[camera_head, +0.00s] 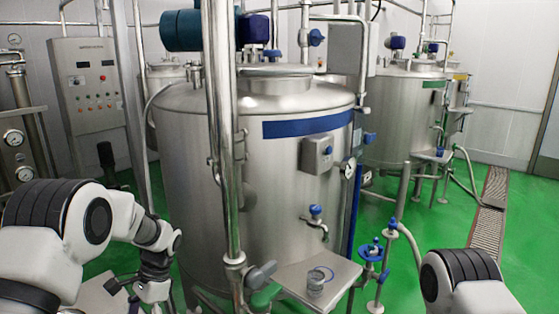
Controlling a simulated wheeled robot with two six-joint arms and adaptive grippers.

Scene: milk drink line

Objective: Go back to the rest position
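My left arm comes in from the left and bends down at its wrist. Its gripper (138,302) is low in the picture, left of the large steel tank (255,170), and partly cut off by the bottom edge. Its fingers are too small and dark to tell open from shut. Of my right arm only a white and black joint shows at the bottom right, and its gripper is out of view. A small clear-grey cup (316,281) stands on a steel shelf (340,272) in front of the tank, apart from both arms.
A tap (316,218) sticks out from the tank above the shelf. A vertical steel pipe (222,130) stands before the tank. Blue-handled valves (374,252) are right of the shelf. A control panel (88,80) stands at left. Green floor (440,225) is open at right.

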